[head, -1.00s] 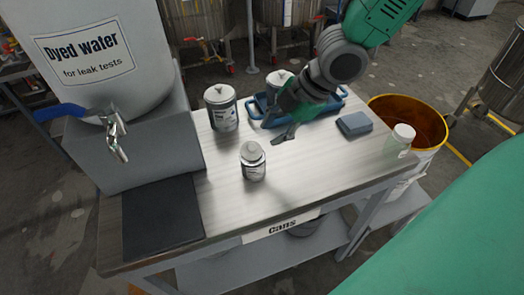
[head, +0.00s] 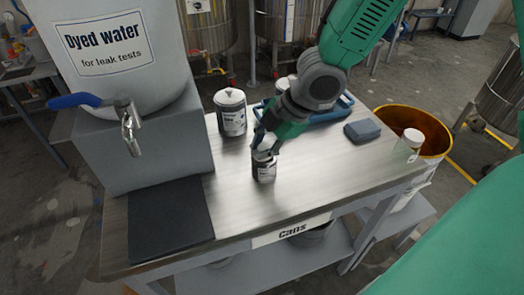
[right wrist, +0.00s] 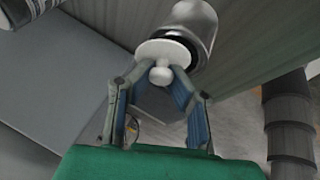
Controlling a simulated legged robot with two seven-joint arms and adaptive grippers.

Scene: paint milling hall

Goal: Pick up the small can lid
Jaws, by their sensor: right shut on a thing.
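The small can (head: 264,173) stands upright near the middle of the bench, and its metal side also shows in the right wrist view (right wrist: 196,18). The small can lid (right wrist: 163,50) is a pale disc with a round knob, in front of the can's dark rim in the right wrist view. It looks offset from that rim, but I cannot tell how far apart they are. My right gripper (right wrist: 160,82) is shut on the lid's knob. In the head view my right gripper (head: 264,143) is right above the can and hides most of the lid. My left gripper is not in view.
A larger lidded can (head: 231,118) stands behind left, and a blue tray (head: 325,116) behind right with another can. A blue-grey block (head: 362,131) and a white-capped jar (head: 410,146) are at the right. The dyed water tank (head: 120,50) and dark mat (head: 168,220) are at the left.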

